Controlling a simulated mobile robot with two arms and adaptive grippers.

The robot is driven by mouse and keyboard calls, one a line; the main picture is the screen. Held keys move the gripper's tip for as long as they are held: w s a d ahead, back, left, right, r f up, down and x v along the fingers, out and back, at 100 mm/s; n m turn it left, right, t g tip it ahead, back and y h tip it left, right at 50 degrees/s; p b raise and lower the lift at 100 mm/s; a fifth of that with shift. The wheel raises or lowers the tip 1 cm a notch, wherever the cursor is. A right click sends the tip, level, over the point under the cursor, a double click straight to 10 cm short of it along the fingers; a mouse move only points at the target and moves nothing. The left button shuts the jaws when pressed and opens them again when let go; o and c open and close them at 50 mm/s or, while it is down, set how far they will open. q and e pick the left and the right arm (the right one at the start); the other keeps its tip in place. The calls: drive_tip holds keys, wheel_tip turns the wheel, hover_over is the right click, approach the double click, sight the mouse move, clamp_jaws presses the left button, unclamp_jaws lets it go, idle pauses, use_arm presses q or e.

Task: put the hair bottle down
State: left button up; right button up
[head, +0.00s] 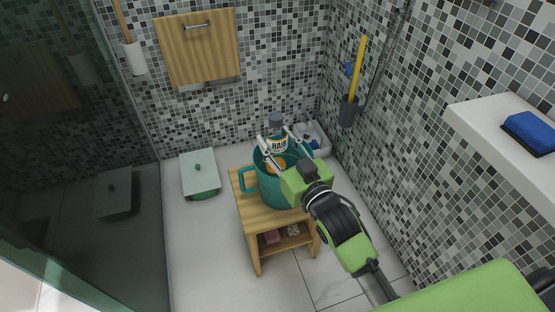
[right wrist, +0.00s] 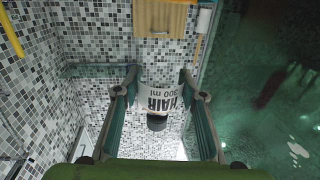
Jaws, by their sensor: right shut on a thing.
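The hair bottle (head: 278,146) has a grey cap and a pale label reading HAIR. It is roughly upright, with its lower part within the outline of a teal bucket (head: 270,190). My right gripper (head: 276,142) reaches over the bucket and is shut on the bottle, one finger on each side. In the right wrist view the bottle (right wrist: 158,100) shows between the fingers of the right gripper (right wrist: 160,82). Whether the bottle's base touches the bucket's bottom is hidden. My left gripper is not in view.
The bucket stands on a wooden stool (head: 256,222) with small items on its lower shelf. A lidded white-and-green bin (head: 199,176) stands on the floor to the left. A white shelf (head: 505,125) with a blue sponge (head: 530,132) juts from the right wall.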

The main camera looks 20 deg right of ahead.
sight(281, 163)
drive_tip(key=shift+f, duration=0.85)
wheel_tip(281, 163, down, 4)
drive_tip(key=shift+r+b, duration=0.15)
drive_tip(key=shift+b, duration=0.75)
drive_tip(key=shift+r, duration=0.1)
drive_tip(key=shift+f, duration=0.65)
drive_tip(key=o, duration=1.2)
drive_tip(key=shift+r, duration=0.1)
